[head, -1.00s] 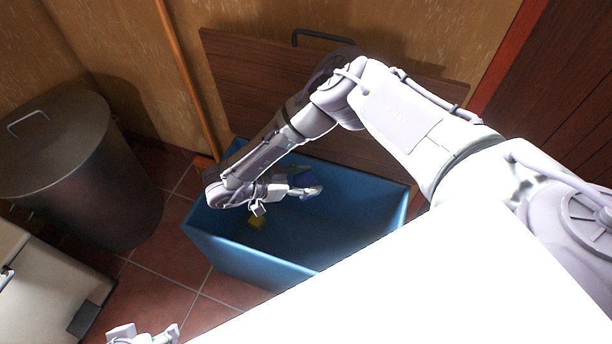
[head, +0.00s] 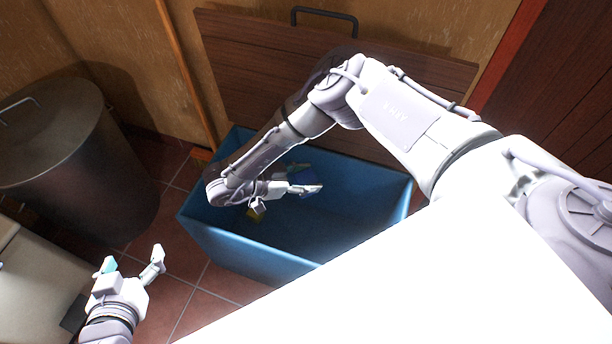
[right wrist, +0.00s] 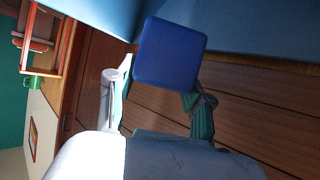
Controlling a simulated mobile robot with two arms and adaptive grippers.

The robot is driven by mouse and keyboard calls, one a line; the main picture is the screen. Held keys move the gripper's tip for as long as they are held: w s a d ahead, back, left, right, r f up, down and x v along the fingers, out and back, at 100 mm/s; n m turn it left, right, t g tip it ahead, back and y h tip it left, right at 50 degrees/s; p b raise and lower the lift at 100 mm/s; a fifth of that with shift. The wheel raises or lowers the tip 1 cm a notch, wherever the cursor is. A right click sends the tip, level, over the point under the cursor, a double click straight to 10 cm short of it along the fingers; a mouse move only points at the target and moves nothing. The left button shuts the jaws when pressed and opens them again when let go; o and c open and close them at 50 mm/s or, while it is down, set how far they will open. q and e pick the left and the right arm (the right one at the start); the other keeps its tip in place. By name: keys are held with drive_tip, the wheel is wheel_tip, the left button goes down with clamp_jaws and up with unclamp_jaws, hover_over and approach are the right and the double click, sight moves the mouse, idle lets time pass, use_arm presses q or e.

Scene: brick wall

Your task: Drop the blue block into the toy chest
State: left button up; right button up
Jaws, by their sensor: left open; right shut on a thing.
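The toy chest (head: 245,247) is a blue open box in the middle of the head view, its brown lid (head: 235,60) raised against the wall. My right gripper (head: 301,179) is over the chest's opening, shut on the blue block (head: 306,178), which is partly hidden by the fingers. In the right wrist view the block (right wrist: 170,53) is a dark blue cube at the fingertips, with a light blue chest wall (right wrist: 240,25) behind it. My left gripper (head: 133,259) is open and empty, left of the chest at the lower left.
A dark metal bin (head: 75,175) and a pale bin (head: 30,290) stand at the left. Red floor tiles (head: 185,265) are bare between bins and chest.

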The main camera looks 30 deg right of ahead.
idle(0.3)
drive_tip(key=o, duration=1.2)
drive_tip(key=shift+o, duration=0.2)
drive_tip(key=v, duration=1.2)
